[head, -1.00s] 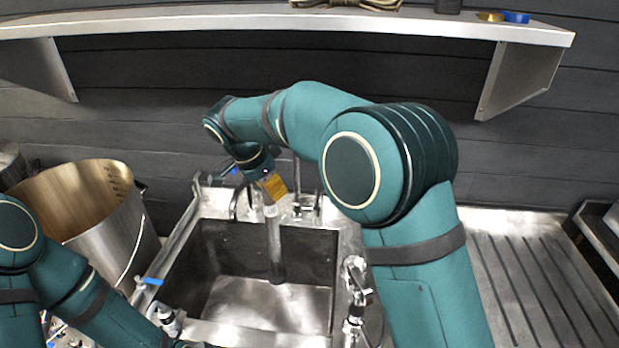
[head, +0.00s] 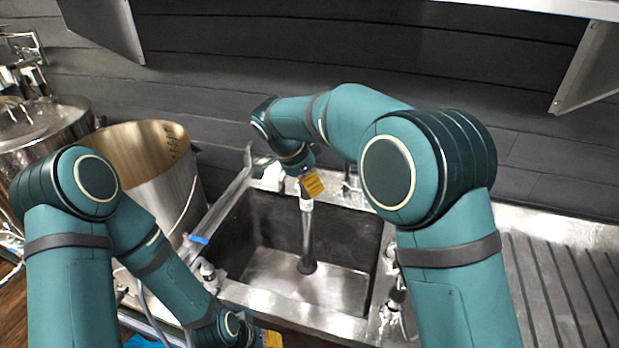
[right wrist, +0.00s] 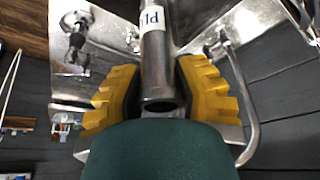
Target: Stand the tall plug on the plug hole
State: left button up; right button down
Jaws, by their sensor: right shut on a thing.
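The tall plug (head: 307,235) is a grey metal pipe with a white label near its top and a wider dark lower end. It stands about upright inside the sink (head: 345,288). My right gripper (head: 312,184) is shut on its upper part. In the right wrist view the yellow fingers lie on both sides of the plug (right wrist: 157,70), whose open top end faces the camera. The plug hole does not show, and I cannot tell whether the plug's lower end touches the sink floor. My left gripper (head: 270,340) is mostly cut off at the bottom edge.
A large steel pot (head: 150,150) stands left of the sink, with a lidded vessel (head: 45,130) beyond it. Taps (head: 392,290) rise at the sink's right rim. A ribbed drainboard (head: 560,280) lies clear on the right. A shelf (head: 590,8) hangs above.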

jog(key=b, duration=0.4)
send_over(309, 246)
jog(key=w, duration=0.2)
notch_tip(309, 246, down, 8)
jog(key=shift+s+d+f, duration=0.1)
notch_tip(309, 246, down, 8)
jog(key=b, duration=0.4)
jog(key=shift+f, duration=0.1)
notch_tip(309, 246, down, 7)
jog(key=b, duration=0.3)
notch_tip(309, 246, down, 9)
jog(key=b, duration=0.3)
notch_tip(309, 246, down, 3)
jog(key=b, duration=0.3)
jog(key=shift+f, duration=0.1)
pick_arm(q)
notch_tip(309, 246, down, 18)
jog(key=shift+s+d+f, duration=0.15)
jog(key=shift+s+d, duration=0.1)
jog(key=shift+s, duration=0.2)
pick_arm(e)
jog(key=shift+f, duration=1)
jog(key=c, duration=0.7)
grip_release()
